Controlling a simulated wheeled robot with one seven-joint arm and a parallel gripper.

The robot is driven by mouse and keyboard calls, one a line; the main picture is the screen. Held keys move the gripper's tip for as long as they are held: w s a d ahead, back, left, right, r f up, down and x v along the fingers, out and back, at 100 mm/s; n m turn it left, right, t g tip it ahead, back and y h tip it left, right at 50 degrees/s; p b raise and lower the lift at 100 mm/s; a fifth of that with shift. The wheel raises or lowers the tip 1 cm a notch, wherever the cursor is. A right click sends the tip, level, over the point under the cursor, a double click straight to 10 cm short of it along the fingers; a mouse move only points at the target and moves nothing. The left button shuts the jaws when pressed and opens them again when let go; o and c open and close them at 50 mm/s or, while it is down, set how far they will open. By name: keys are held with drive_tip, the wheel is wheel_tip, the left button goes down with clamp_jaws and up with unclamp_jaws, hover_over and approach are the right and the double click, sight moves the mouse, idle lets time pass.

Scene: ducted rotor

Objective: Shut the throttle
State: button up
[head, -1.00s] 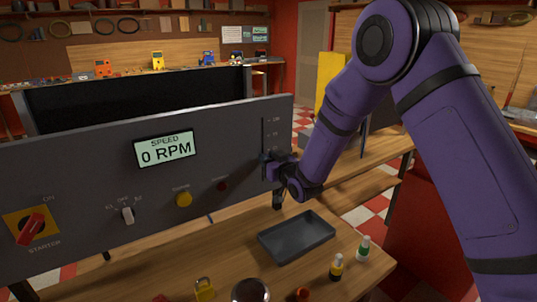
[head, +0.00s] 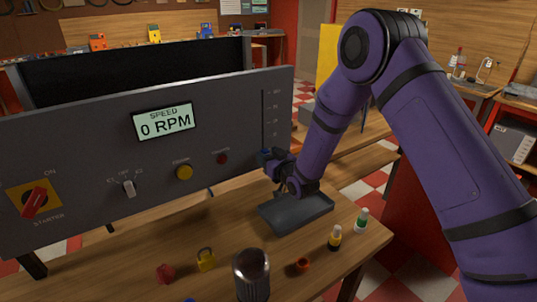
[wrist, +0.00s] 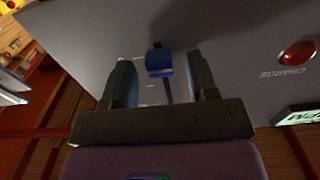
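The grey control panel (head: 225,140) has a vertical throttle slot (head: 263,115) with scale marks near its right end. In the wrist view the blue throttle knob (wrist: 159,62) stands between the two fingers of my gripper (wrist: 163,82). Gaps show on both sides of the knob, so the gripper is open around it. In the head view my gripper (head: 271,160) is at the lower end of the slot and mostly hides the knob there. The speed display (head: 164,120) reads 0 RPM.
The panel also carries a red starter switch (head: 34,202), a grey toggle (head: 128,188), a yellow button (head: 184,172) and a red charge button (head: 222,158). A dark tray (head: 298,213), padlock (head: 206,260) and small bottles (head: 335,237) lie on the bench below.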

drive_tip(key=shift+r, duration=0.1)
drive_tip(key=v, duration=1)
drive_tip(key=shift+s+d, duration=0.3)
